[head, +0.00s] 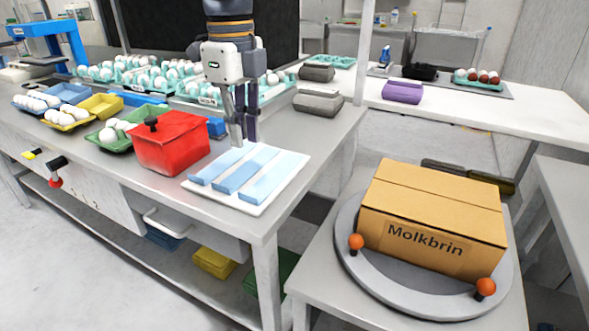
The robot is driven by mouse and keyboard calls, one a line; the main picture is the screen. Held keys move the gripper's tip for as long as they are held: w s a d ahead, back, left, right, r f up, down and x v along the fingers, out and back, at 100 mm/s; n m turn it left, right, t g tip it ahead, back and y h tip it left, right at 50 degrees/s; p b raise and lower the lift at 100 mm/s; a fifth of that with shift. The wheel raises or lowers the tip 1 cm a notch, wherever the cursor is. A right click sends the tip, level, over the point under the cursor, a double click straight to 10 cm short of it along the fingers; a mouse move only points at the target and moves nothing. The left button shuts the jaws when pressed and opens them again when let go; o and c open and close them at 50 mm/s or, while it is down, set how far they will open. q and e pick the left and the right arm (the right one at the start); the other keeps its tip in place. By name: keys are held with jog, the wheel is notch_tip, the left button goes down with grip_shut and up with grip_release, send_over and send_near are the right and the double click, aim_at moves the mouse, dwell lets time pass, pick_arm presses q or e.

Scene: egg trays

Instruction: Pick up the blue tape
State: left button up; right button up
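My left gripper (245,138) comes down from the top of the head view, fingers pointing down. A gap shows between its fingers and I see nothing held. The fingertips are over or just behind the far edge of a white board (252,208), where I cannot tell contact. On the board lie three flat blue strips: a left one (217,166), a middle one (247,172) and a right one (272,179). A small blue object (215,127) sits behind the red box, partly hidden. I cannot tell which of these is the blue tape. My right gripper is not in view.
The red box (171,146) stands left of the board. Egg trays (205,99) line the table's back, and green (114,147) and yellow (102,105) trays lie further left. A cardboard box (432,212) sits on a round grey turntable (345,225) at right.

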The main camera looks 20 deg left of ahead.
aim_at(250, 203)
pick_arm(q)
jog(key=f, duration=0.7)
jog(key=s+d+f, duration=0.1)
jog(key=f, duration=0.3)
jog(key=shift+s+f, duration=0.1)
jog(key=shift+f, duration=0.2)
jog(key=shift+r, duration=0.1)
grip_shut()
